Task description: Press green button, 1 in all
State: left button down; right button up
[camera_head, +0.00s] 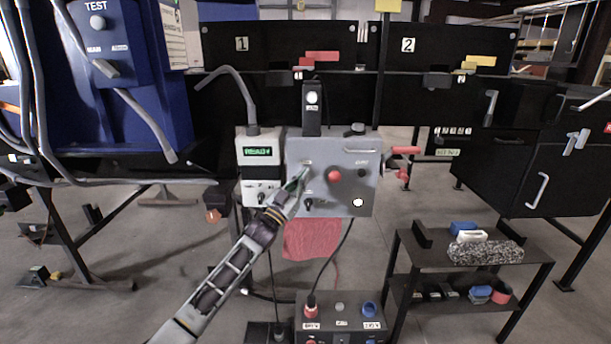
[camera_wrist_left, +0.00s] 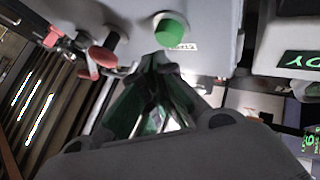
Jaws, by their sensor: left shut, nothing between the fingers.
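The green button (camera_wrist_left: 172,30) sticks out from the face of a grey control box (camera_head: 348,188), which shows best in the head view. In the wrist view the button is round with a pale rim, and a small label lies beside it. My left gripper (camera_head: 301,176) is shut and empty in front of the left part of the box. Its fingertips (camera_wrist_left: 160,65) are close to the button in the wrist view; I cannot tell whether they touch it. In the head view the gripper hides the button. My right gripper is not in view.
A red knob (camera_head: 335,175) sits right of my gripper on the same box. A white unit (camera_head: 258,178) with a green "READY" display stands just left. A red-handled part (camera_head: 405,150) juts out on the right. A low black shelf (camera_head: 520,258) stands front right.

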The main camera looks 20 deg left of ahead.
pick_arm(q)
jog(key=shift+w+a, duration=0.3)
jog(key=shift+w, duration=0.6)
dwell(1.5)
jog(key=shift+s+d, duration=0.1)
jog(key=shift+s, duration=0.15)
jog(key=shift+s+d+p, duration=0.2)
jog(key=shift+s+p, duration=0.45)
jog(key=shift+p, duration=0.1)
dwell(0.3)
jog(key=shift+s+d+p, duration=0.25)
jog(key=shift+s+p, duration=0.3)
jog(key=shift+s, duration=0.25)
jog(key=shift+s+d+p, duration=0.2)
jog(key=shift+s+p, duration=0.3)
jog(key=shift+s, duration=0.3)
jog(key=shift+s+d+p, duration=0.25)
jog(key=shift+s+p, duration=0.3)
jog(key=shift+s, duration=0.25)
